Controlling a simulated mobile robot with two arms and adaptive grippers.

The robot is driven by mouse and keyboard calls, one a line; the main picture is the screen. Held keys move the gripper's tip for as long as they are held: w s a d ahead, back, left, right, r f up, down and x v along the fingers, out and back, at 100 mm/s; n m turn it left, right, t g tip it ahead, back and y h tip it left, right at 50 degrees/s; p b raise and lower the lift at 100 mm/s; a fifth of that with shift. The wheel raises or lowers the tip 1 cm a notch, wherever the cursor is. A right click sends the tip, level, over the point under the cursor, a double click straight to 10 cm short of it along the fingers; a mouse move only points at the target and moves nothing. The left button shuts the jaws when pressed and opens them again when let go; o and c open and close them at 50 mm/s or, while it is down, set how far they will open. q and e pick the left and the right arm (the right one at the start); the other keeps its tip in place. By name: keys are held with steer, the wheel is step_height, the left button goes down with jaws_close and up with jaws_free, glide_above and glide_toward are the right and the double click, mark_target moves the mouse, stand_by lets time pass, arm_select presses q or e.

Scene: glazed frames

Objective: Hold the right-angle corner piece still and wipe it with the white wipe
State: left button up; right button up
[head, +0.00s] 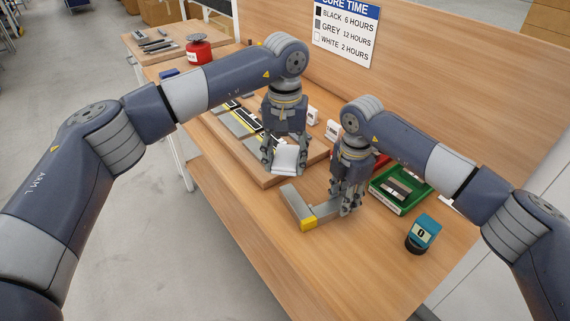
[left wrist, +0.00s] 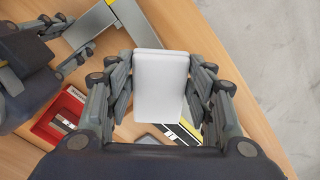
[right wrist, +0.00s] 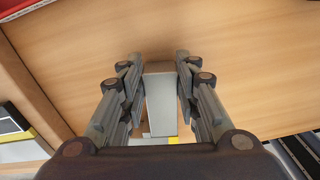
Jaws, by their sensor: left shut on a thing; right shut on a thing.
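The right-angle corner piece is a grey metal L with a yellow corner (head: 308,224). It lies flat on the bench. My right gripper (head: 346,208) points down and is shut on one leg of it. That grey leg shows between the fingers in the right wrist view (right wrist: 161,104). The other leg (head: 291,199) is uncovered. My left gripper (head: 283,168) is shut on the white wipe (head: 286,160), a folded white pad, seen squarely in the left wrist view (left wrist: 160,80). The wipe is held behind the corner piece in the head view, apart from it.
A wooden board (head: 262,178) with grey, black and yellow strips lies behind my left gripper. A green tray (head: 384,204) and a teal device with a dial (head: 424,232) stand right of my right gripper. A red tin (head: 198,52) is farther back. The front bench is clear.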

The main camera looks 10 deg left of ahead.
stand_by(0.4)
steer(key=o, duration=1.1)
step_height(320, 180, up, 12)
steer(key=shift+w+f, duration=0.1)
